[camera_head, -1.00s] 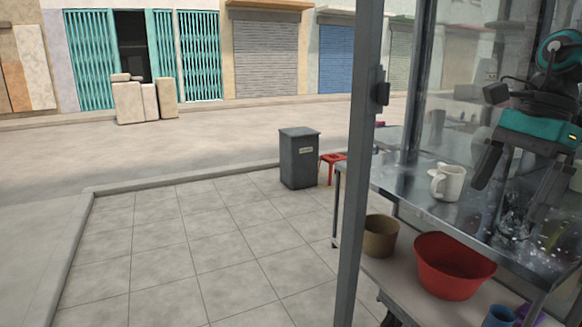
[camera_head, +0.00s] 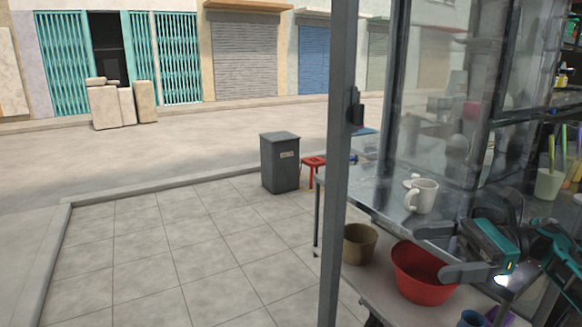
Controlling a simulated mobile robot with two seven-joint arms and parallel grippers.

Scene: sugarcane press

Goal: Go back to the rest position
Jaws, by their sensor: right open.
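My right gripper (camera_head: 436,252) is at the lower right, dark with a teal body, its two fingers pointing left. It is open, with nothing seen between the fingers. It is in front of the counter's edge, below and to the right of a white mug (camera_head: 425,196). The mug stands upright on the metal counter (camera_head: 383,190), apart from the gripper. A small lid-like white piece (camera_head: 411,181) is beside the mug. My left gripper is not in view.
A grey post (camera_head: 342,150) stands left of the counter. A brown pot (camera_head: 359,243) and a red basin (camera_head: 420,275) sit on the shelf below. A grey bin (camera_head: 280,162) and a red stool (camera_head: 313,163) stand on open paving.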

